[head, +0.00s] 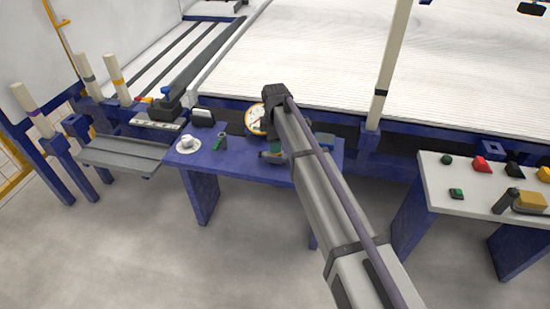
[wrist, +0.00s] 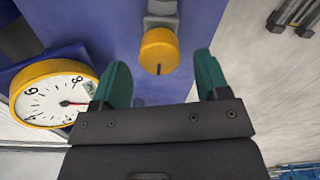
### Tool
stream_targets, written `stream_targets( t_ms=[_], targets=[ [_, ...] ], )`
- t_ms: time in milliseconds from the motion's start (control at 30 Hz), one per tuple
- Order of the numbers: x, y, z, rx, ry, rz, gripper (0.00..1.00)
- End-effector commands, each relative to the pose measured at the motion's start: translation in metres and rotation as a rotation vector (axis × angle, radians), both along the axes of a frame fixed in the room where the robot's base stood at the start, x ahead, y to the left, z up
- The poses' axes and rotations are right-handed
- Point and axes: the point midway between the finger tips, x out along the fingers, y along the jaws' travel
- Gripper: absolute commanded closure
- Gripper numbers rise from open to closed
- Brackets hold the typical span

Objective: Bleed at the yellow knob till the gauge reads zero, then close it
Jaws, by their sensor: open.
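The yellow knob (wrist: 159,51) shows in the wrist view on a grey fitting against a blue surface, with a dark mark on its face. My gripper (wrist: 158,85) is open, its two green fingers apart to either side below the knob; nothing is between them. The gauge (wrist: 52,95) has a yellow rim and white face, to the left of the gripper. Its red needle points right, but the reading is not clear. The gauge also shows in the head view (head: 256,119), partly behind my arm. The knob cannot be made out in the head view.
A blue table (head: 200,182) bears a white cup and saucer (head: 188,144) and small tools. A white-topped table (head: 440,195) at the right holds coloured buttons and a yellow-and-black device (head: 528,202). A light post (head: 392,65) stands behind. The grey floor in front is clear.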

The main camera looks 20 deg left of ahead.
Motion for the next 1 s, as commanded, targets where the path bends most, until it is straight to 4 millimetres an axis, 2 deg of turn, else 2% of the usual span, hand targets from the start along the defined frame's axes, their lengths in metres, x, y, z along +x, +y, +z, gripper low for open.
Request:
stream_targets(
  t_ms=[33, 100, 400, 900, 1000],
  targets=[
    [0.0, 0.0, -0.0212, 0.0, 0.0, 0.0, 0.31],
    [0.0, 0.0, -0.0281, 0.0, 0.0, 0.0, 0.31],
    [0.0, 0.0, -0.027, 0.0, 0.0, -0.001, 0.31],
    [0.0, 0.0001, -0.0271, 0.0, 0.0, -0.001, 0.78],
    [0.0, 0.0, -0.0271, 0.0, 0.0, -0.001, 0.81]
  ],
)
